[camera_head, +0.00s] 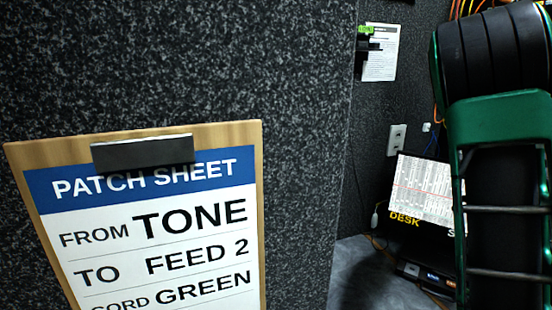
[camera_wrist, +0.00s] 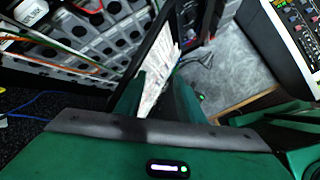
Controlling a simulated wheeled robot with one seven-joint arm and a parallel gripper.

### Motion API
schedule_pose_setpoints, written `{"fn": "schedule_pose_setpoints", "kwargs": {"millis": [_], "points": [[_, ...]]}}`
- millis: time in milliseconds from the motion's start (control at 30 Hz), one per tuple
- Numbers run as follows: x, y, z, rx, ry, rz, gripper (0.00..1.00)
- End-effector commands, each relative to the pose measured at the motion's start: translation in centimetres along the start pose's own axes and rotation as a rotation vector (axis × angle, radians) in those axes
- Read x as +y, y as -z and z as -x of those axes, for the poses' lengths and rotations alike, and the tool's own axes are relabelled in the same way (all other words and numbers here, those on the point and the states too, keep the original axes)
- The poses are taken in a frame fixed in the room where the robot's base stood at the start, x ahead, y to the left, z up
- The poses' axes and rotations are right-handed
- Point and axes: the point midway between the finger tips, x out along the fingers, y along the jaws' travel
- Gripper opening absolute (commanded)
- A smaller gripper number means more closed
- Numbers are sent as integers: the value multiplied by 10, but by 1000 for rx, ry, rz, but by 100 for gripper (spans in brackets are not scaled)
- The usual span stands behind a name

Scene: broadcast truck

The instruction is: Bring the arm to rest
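My arm (camera_head: 505,150), green and black, rises along the right edge of the head view. Its gripper end is out of that view. In the wrist view my gripper (camera_wrist: 158,85) shows two green fingers with a gap between them. It is open, and nothing is visibly held. A white printed sheet (camera_wrist: 160,62) shows through the gap and appears to lie beyond the fingers.
A clipboard (camera_head: 145,138) reading "PATCH SHEET" stands close at the left. A printed sheet (camera_head: 425,185) rests by a "DESK" label. A wall notice (camera_head: 380,52) hangs behind.

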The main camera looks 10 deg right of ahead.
Motion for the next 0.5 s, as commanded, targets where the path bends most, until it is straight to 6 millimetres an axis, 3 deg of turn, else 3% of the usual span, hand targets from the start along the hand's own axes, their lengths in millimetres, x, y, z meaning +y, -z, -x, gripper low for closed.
{"fn": "schedule_pose_setpoints", "kwargs": {"millis": [33, 200, 367, 500], "points": [[-25, 10, -11, 67, 37, -101, 35], [-98, 52, -24, 228, 175, -437, 35], [-164, 92, -12, 320, 319, -720, 35], [-221, 124, 10, 352, 446, -945, 35]]}}
